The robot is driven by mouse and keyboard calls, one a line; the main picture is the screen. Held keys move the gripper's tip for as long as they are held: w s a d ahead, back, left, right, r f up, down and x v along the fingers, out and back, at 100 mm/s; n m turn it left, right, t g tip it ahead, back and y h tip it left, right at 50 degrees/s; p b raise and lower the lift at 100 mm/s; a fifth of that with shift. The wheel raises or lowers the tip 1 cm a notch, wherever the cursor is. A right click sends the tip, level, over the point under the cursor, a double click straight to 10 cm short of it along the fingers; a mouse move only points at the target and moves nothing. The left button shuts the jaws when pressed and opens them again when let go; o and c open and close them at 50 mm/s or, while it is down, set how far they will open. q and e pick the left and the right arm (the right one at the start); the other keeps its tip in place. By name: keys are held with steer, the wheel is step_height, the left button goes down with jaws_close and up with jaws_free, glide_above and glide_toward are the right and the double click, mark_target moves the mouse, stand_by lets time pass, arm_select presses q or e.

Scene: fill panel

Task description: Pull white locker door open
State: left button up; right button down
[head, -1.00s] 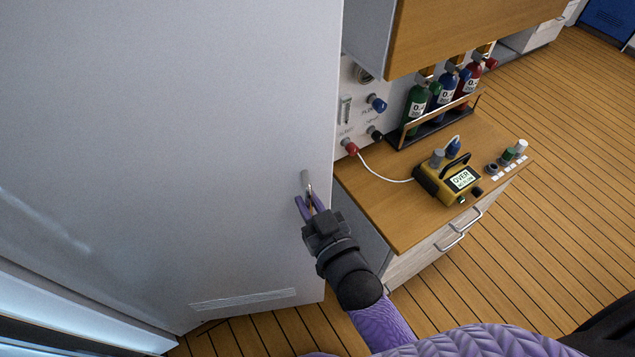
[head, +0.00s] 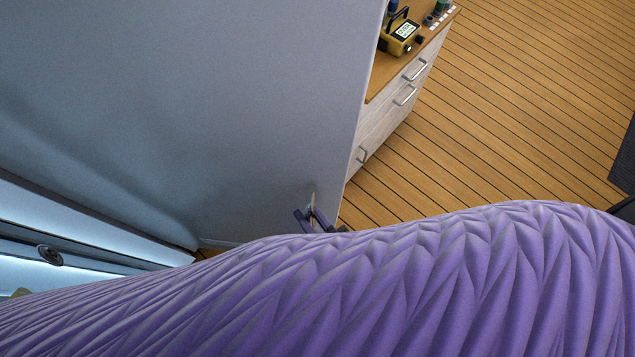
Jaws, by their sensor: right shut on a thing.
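The white locker door (head: 200,110) fills the left and upper middle of the head view and stands swung open. Its lit interior edge (head: 90,235) shows at the lower left. My right gripper (head: 312,212) is shut on the small door handle (head: 313,200) near the door's free edge. My purple right arm crosses the bottom of the view and hides the lower door and most of the gripper's wrist. My left gripper is not in view.
A wooden-topped cabinet (head: 385,118) with drawer handles stands just right of the door edge. A yellow device (head: 401,38) sits on it. The plank floor (head: 500,120) to the right is clear. A dark object (head: 626,160) is at the right edge.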

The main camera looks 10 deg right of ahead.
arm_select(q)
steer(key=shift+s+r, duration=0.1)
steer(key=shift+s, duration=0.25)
arm_select(e)
steer(key=shift+s+a, duration=0.25)
steer(key=shift+s, duration=0.35)
steer(key=shift+s+a, duration=0.25)
steer(key=shift+s, duration=0.3)
steer(key=c, duration=0.7)
jaws_free()
steer(key=shift+o, duration=0.2)
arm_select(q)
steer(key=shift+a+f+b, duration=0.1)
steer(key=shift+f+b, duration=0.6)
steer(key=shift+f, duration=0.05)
arm_select(e)
steer(key=v, duration=1)
